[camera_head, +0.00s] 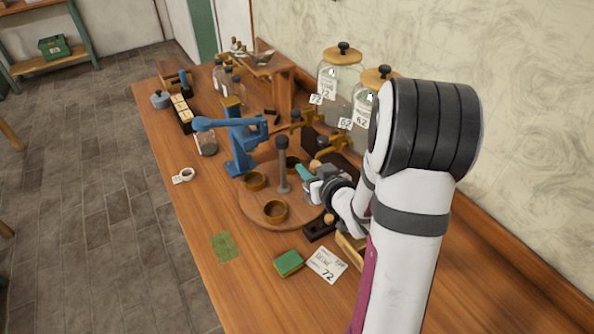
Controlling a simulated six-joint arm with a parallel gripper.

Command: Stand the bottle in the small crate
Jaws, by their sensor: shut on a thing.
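My gripper (309,182) is over the right part of a round wooden turntable (256,213). It is shut on what looks like a small bottle (308,194) with pale glass sides, largely covered by the jaws. I cannot tell whether the bottle touches the turntable. A light wooden crate (349,249) stands in front of the turntable, to the right. My arm hides much of it, so I cannot see inside. A dark open tray (319,229) is beside it.
The turntable bears wooden bowls (275,210) and a grey post (283,160). A blue press (238,142) stands left behind it. Large lidded jars (338,82) line the wall. A green sponge (288,263) and a price card (327,265) lie in front. The bench's left edge is largely clear.

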